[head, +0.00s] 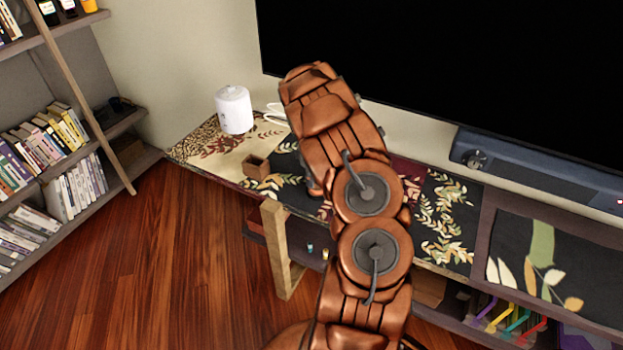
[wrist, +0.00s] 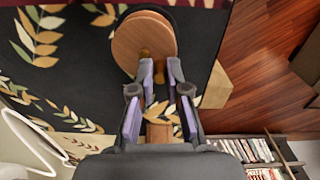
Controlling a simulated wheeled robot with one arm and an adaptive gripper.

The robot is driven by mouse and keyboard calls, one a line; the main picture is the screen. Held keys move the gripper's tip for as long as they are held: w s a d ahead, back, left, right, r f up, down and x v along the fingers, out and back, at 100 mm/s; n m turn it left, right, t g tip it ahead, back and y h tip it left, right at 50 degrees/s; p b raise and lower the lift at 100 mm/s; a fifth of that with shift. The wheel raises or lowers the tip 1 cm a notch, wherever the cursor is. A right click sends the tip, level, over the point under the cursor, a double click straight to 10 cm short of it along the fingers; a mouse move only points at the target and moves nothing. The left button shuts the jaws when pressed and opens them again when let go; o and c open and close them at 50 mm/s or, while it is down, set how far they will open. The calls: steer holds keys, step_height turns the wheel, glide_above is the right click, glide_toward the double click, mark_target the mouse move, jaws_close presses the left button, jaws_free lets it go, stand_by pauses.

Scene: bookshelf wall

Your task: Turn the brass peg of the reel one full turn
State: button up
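The reel (wrist: 136,36) is a round wooden disc on the dark, leaf-patterned cabinet top, at the upper middle of the wrist view. A small brass piece (wrist: 145,53) shows on its lower part, partly covered by my left fingertip. My gripper (wrist: 161,72) is at the disc's lower edge. Its fingertips are drawn fairly near each other but a gap shows between them. A brass-coloured bit, perhaps the peg, shows in that gap; I cannot tell whether the fingers touch it. In the head view my arm hides the reel and gripper.
A small open wooden box (head: 256,168) and a white cylinder (head: 234,110) stand on the cabinet's left end. A light wooden post (head: 274,245) stands at its front edge. The television (head: 450,70) and a blue-grey soundbar (head: 530,165) are behind. The floor at left is clear.

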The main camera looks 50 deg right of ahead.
jaws_close()
steer(key=shift+f+b, duration=0.15)
steer(key=shift+b, duration=0.3)
